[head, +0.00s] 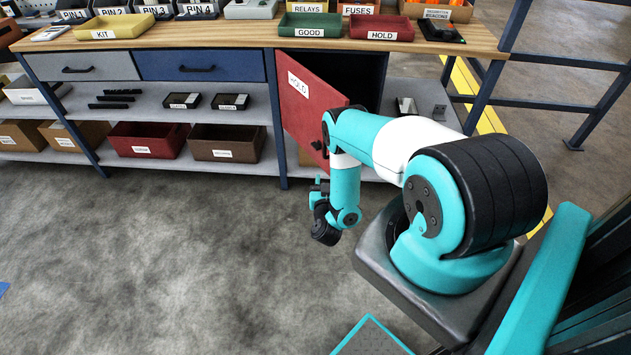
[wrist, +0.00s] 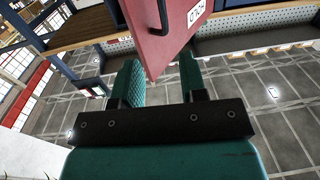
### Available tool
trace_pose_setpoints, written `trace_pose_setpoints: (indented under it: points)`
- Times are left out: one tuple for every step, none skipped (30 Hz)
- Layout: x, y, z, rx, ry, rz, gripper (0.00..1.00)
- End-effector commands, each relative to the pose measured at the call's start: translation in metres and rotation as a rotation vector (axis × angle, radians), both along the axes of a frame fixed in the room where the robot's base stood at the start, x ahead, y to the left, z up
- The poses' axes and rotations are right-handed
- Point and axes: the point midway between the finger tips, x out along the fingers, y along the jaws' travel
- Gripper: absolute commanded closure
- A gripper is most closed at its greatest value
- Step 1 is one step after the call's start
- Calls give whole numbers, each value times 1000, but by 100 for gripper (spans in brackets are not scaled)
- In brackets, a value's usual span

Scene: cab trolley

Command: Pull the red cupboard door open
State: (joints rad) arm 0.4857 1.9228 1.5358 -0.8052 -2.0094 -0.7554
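The red cupboard door (head: 306,105) with a white HOLD label hangs under the worktop and stands partly open, swung out from its dark cupboard (head: 362,80). In the wrist view the door (wrist: 158,42) shows its dark bar handle (wrist: 166,14) and part of its label. My gripper (head: 319,187) is below the door in the head view, partly hidden by my wrist. In the wrist view my gripper (wrist: 160,84) has its two teal fingers apart. A lower corner of the door appears in the gap between them; I cannot tell whether they touch it. The handle is beyond the fingertips.
The bench carries a yellow KIT tray (head: 113,27), a green GOOD tray (head: 310,27) and a red HOLD tray (head: 381,30). A blue drawer (head: 200,66) and shelves with bins are left of the door. Open floor (head: 180,260) lies in front; a dark railing (head: 560,90) stands right.

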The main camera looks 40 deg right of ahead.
Motion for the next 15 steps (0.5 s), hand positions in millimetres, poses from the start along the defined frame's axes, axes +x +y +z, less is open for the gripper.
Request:
trace_pose_setpoints:
  points:
    - [-2,-1,2,0,0,-4,61]
    - [-3,-1,1,0,0,-6,61]
    - [-3,-1,1,0,0,-7,61]
    - [-3,-1,0,0,0,-7,61]
    - [-4,-1,0,0,0,-7,61]
    - [-4,-1,0,0,0,-7,61]
    - [-4,-1,-1,0,0,-7,61]
    - [-3,-1,-1,0,0,-7,61]
    - [-3,-1,-1,0,0,-7,61]
    - [-3,-1,-1,0,0,-7,61]
    - [-3,-1,-1,0,0,-7,61]
    - [-3,-1,0,0,0,-6,70]
    - [-2,-1,1,2,-1,-3,77]
    - [1,-1,2,4,-1,4,84]
    - [8,0,6,10,-3,21,93]
